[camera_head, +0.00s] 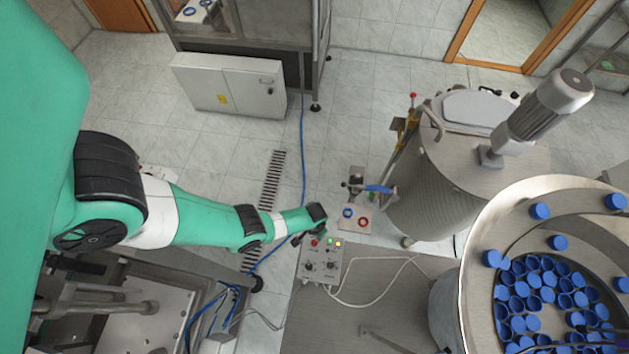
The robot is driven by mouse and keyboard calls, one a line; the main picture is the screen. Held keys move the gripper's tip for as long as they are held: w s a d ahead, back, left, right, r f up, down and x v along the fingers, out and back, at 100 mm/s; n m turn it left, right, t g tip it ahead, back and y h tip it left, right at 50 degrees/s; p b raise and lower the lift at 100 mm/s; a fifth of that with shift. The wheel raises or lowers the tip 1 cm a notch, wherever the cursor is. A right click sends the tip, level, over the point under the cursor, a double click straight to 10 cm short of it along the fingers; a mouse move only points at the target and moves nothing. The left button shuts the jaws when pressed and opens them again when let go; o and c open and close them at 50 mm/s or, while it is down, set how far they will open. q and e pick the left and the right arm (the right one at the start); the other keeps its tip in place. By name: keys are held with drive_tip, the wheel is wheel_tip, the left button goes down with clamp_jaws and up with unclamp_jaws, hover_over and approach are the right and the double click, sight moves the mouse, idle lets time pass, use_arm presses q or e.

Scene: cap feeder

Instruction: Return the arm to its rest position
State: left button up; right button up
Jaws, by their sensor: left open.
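My left arm (195,215), green with black and white joints, reaches in from the left side of the view. Its wrist bends down just above a small grey control box (322,262). My left gripper (297,240) is small and dark here, partly hidden under the wrist, at the box's upper left edge. It is open, and I see nothing held in it. I cannot tell whether it touches the box. The box has red, green and yellow buttons or lamps on top and black knobs below. My right gripper is not in view.
A round metal feeder bowl (477,218) with many blue caps (540,211) stands at the right. A steel tank (440,195) with a motor (545,105) is behind it. A second button box (342,218) stands beyond the control box. Cables (375,287) run across the plate. Machinery lies below my arm.

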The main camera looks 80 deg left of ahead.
use_arm(q)
wheel_tip(320, 180, up, 2)
drive_tip(key=shift+p, duration=0.4)
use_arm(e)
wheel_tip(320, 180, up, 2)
